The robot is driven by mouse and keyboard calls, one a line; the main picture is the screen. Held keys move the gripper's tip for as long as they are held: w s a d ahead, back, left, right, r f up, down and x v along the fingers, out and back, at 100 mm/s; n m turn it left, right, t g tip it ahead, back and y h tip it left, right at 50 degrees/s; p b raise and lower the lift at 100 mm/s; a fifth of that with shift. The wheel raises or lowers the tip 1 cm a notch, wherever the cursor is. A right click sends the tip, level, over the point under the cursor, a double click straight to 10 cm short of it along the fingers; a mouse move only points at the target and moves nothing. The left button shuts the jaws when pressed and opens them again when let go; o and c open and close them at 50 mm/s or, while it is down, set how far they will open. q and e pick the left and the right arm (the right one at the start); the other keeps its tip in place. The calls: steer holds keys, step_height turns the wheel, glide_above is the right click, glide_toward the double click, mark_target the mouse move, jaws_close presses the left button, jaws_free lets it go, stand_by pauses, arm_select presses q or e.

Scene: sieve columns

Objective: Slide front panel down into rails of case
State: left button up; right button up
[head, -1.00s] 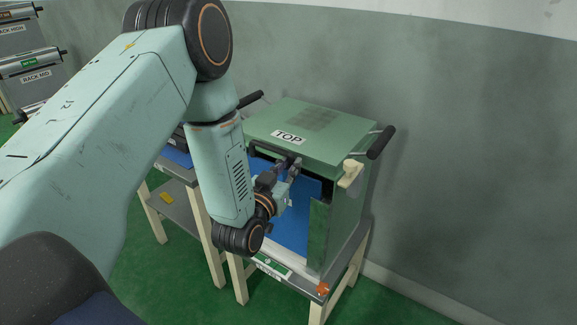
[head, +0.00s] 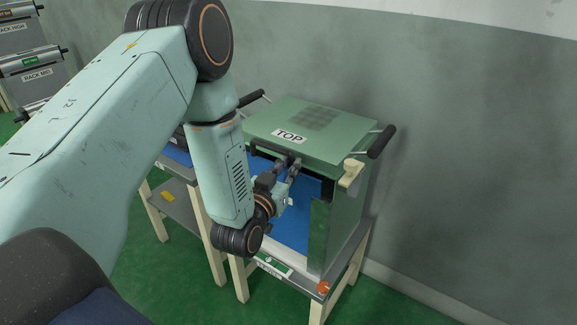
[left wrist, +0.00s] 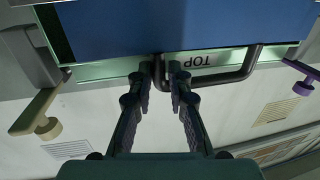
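The case (head: 330,140) is a green box with a TOP label on its lid, standing on a bench. The blue front panel (head: 295,228) stands upright in its front opening, beside a green side strip. It spans the top of the left wrist view (left wrist: 200,28). A black bar handle (left wrist: 222,84) runs near the panel's edge and the TOP label. My left gripper (head: 288,172) is at this handle. In the left wrist view its fingers (left wrist: 161,78) are parted, one on each side of the handle's left end, with a narrow gap. My right gripper is not seen.
The case has black side handles (head: 381,142) and a beige knob (head: 350,174). An orange piece (head: 323,287) sits at the bench's front corner. A second bench (head: 172,205) stands left. Labelled racks (head: 28,75) are far left. The wall is close behind the case.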

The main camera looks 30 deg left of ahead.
arm_select(q)
steer(key=shift+f+b, duration=2.05)
steer(key=shift+f, duration=0.7)
stand_by(2.0)
steer(key=shift+o, duration=0.4)
steer(key=o, duration=0.5)
steer(key=shift+f, duration=0.1)
steer(key=shift+s, duration=0.1)
steer(key=s, duration=0.7)
steer(key=shift+s+d, duration=0.15)
steer(key=shift+d, duration=0.25)
